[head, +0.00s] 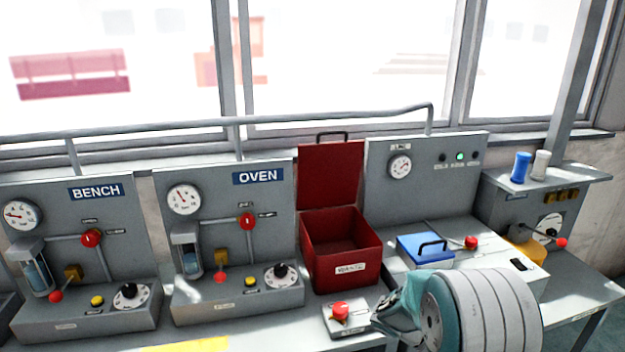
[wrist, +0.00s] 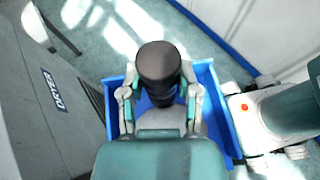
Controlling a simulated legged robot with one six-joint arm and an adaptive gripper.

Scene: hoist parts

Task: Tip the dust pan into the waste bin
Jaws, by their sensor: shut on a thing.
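In the wrist view my gripper (wrist: 160,93) has its two fingers closed around a dark, thick cylinder, which looks like the handle of the dust pan (wrist: 159,63). Blue walls (wrist: 216,105) spread out behind the fingers on both sides; they look like the pan's tray, but its inside is mostly hidden by my gripper. In the head view a red open-topped box (head: 340,262) with its lid raised at the back stands on the bench. It looks like the waste bin, but its front label is too small to read. The pan is not clear in the head view.
An OVEN panel (head: 225,215) and a BENCH panel (head: 75,240) stand left of the red box. A small box with a red button (head: 341,315) sits in front of it. A rail (head: 300,120) runs behind.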

